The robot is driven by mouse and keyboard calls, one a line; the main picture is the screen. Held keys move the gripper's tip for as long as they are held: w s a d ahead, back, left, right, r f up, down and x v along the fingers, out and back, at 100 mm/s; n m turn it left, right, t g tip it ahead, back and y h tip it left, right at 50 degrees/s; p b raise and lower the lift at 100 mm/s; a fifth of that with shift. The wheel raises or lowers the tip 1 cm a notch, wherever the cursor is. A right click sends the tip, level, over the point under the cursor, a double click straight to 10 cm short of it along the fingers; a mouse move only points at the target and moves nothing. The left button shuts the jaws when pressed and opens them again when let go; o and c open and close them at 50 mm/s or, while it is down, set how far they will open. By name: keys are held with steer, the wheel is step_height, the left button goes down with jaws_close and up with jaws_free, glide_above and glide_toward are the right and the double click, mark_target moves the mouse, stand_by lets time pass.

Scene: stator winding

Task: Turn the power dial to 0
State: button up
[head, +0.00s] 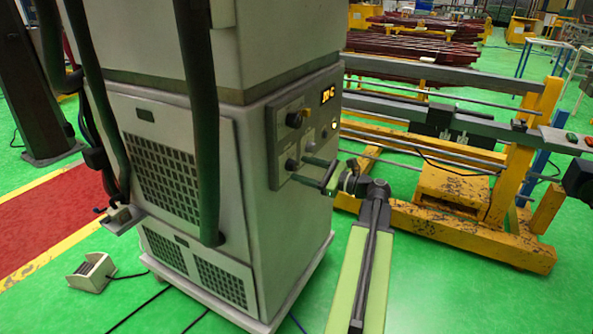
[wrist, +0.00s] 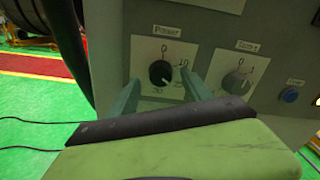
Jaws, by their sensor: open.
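The power dial (wrist: 160,73) is a round black knob on a white square plate, under a label reading "Power". A 0 is printed above it and other numbers lie around it. A small pale mark shows at the knob's lower right, but I cannot tell exactly where it points. My gripper (wrist: 160,80) is open, with one green finger on each side of the dial. In the head view my gripper (head: 298,170) reaches the lower part of the cabinet's control panel, close to the dial (head: 292,164). I cannot tell whether the fingers touch the knob.
A second dial (wrist: 236,83) sits right of the power dial, with a blue button (wrist: 290,95) beyond it. The grey cabinet (head: 190,200) fills the left middle of the head view. A yellow-framed machine (head: 450,225) stands to the right, with green floor between.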

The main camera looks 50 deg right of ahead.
steer(key=shift+x, duration=1)
